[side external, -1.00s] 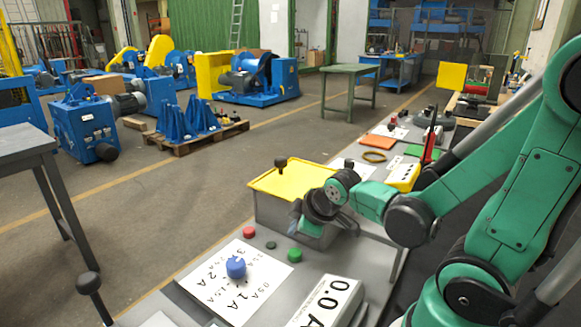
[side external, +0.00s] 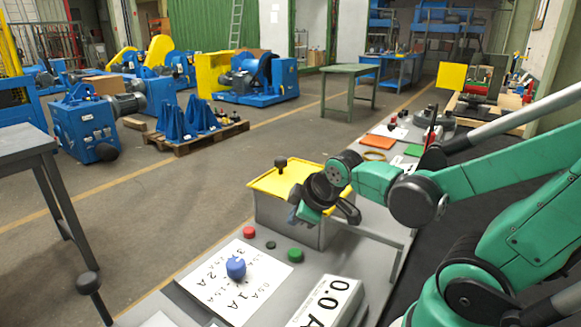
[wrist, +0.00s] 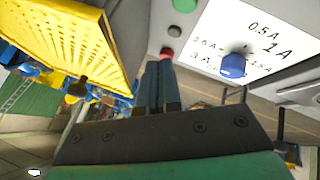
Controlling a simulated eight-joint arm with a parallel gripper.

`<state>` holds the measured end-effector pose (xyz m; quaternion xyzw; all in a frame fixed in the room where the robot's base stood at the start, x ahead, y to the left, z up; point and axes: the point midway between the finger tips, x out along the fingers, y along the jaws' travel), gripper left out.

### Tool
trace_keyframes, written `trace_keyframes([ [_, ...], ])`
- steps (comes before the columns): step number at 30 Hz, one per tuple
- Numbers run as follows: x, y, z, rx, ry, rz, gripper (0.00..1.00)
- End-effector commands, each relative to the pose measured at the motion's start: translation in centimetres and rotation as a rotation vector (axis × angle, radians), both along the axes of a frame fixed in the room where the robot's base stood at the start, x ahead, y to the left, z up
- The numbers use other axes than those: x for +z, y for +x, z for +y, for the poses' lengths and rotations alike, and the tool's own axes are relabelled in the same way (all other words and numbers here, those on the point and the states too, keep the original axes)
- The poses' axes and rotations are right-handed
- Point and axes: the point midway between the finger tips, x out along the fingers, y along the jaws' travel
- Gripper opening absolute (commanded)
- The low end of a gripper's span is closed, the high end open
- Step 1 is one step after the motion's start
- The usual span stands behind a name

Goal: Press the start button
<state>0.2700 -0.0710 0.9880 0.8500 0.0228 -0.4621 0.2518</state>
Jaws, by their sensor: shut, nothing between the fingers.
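The control panel carries a green button (side external: 295,255), a small dark button (side external: 271,245) and a red button (side external: 249,232) in a row. In the wrist view the green button (wrist: 184,5) is at the top edge, with the dark button (wrist: 174,31) below it. The red button (wrist: 166,53) is just beyond my fingertips in that picture. My gripper (side external: 293,214) is shut and empty, in front of the yellow-topped box and behind the buttons, apart from them. Its shut fingers (wrist: 158,72) also show in the wrist view. Which button is the start button cannot be read.
A blue knob (side external: 236,267) stands on a white dial sheet (side external: 263,267) beside the buttons. The grey box with a yellow top (side external: 270,183) stands close by my gripper. A black-knobbed lever (side external: 89,284) is at left.

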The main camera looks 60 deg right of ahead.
Motion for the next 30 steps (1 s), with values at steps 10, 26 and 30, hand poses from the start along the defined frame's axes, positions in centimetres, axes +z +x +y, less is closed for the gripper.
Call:
trace_keyframes([
  [10, 3.3, -1.2, 6.6, -0.241, 0.393, -0.044, 0.00],
  [26, 4.0, -1.1, 6.5, -0.193, 0.351, 0.011, 0.00],
  [30, 4.8, -0.7, 5.4, -0.003, 0.195, 0.139, 0.00],
])
